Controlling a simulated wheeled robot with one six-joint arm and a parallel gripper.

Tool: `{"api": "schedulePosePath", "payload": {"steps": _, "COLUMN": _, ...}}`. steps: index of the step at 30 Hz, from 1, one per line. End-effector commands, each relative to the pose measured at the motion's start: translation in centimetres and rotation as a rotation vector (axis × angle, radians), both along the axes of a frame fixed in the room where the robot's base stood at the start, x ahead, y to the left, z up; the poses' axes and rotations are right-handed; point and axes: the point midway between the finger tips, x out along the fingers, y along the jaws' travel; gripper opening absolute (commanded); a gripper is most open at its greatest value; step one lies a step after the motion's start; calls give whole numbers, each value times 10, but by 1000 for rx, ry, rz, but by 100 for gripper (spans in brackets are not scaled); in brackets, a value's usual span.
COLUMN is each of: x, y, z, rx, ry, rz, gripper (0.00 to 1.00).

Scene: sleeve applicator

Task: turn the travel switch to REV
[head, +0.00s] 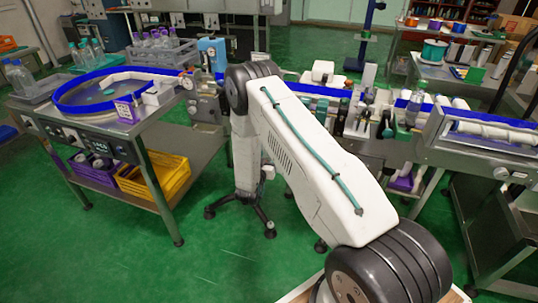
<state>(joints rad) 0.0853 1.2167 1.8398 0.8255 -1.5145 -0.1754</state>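No switch marked REV can be read in the head view. The left machine (135,128) has a front control panel (75,138) with small dark knobs and a lit display, too small to read. A grey unit with dark knobs (205,105) sits at that machine's right end, partly behind my arm. I cannot tell which control is the travel switch or how it is set. My white arm with dark joints crosses the middle of the view. My gripper is not visible, so its opening and anything in it are hidden.
A blue-rimmed round table (70,92) tops the left machine. Yellow (160,182) and purple (92,178) crates sit on its lower shelf. A conveyor (480,148) with a bottle (415,104) runs along the right. Green floor (130,265) is clear at front left.

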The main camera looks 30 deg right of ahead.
Motion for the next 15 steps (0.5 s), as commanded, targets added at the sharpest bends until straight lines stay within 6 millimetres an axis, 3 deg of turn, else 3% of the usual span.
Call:
{"api": "schedulePosePath", "payload": {"steps": 6, "x": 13, "y": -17, "z": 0, "rx": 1, "ry": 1, "rz": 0, "gripper": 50}}
{"api": "schedulePosePath", "payload": {"steps": 15, "x": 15, "y": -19, "z": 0, "rx": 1, "ry": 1, "rz": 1, "gripper": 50}}
